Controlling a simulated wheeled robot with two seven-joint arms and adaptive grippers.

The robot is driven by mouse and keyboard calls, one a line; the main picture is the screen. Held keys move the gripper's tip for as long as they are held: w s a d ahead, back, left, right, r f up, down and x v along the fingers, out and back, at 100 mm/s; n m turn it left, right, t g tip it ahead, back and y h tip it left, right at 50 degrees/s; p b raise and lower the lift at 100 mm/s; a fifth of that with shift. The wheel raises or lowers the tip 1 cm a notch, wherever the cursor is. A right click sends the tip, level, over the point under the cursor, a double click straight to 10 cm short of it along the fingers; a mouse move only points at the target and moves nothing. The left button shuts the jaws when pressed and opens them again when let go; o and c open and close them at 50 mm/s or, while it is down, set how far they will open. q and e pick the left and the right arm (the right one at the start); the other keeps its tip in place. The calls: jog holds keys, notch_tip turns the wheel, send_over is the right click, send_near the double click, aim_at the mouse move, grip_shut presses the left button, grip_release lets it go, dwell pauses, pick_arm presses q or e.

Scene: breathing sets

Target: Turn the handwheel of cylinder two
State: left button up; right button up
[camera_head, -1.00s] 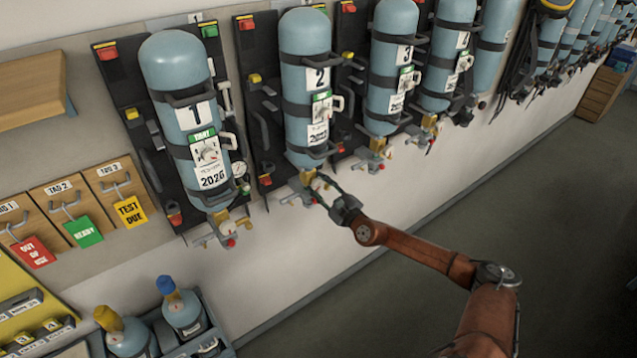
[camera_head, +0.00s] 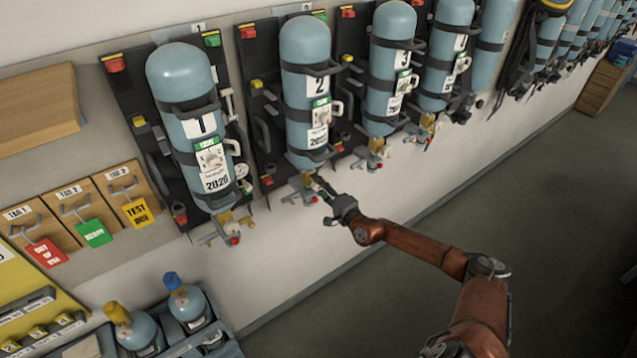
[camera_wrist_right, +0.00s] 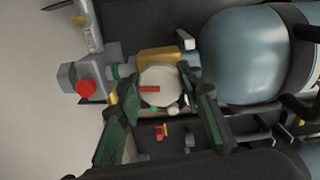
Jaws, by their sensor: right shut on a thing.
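Cylinder two (camera_head: 305,48), light blue with a "2" label, hangs strapped to its dark wall bracket in the head view, valve end down. My right gripper (camera_head: 319,184) reaches its brass valve (camera_head: 298,188) from the lower right. In the right wrist view, the round pale handwheel (camera_wrist_right: 165,76) with a red mark sits between the green-padded fingers of my right gripper (camera_wrist_right: 166,96), which are shut on it. The wheel's far side is hidden. In the head view the wheel is mostly covered by the fingers. My left gripper is not in view.
Cylinder one (camera_head: 182,80) hangs to the left and cylinder three (camera_head: 392,65) to the right, both with valves at the bottom. A red knob (camera_wrist_right: 86,89) sits beside the valve in the wrist view. Floor below the right arm is clear.

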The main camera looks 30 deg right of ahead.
jog(key=shift+n, duration=0.7)
jog(key=shift+f+p, duration=0.1)
jog(key=shift+p, duration=0.25)
jog(key=o, duration=1.2)
jog(key=shift+c, duration=0.2)
jog(key=s+d, duration=0.1)
jog(key=s, duration=1.1)
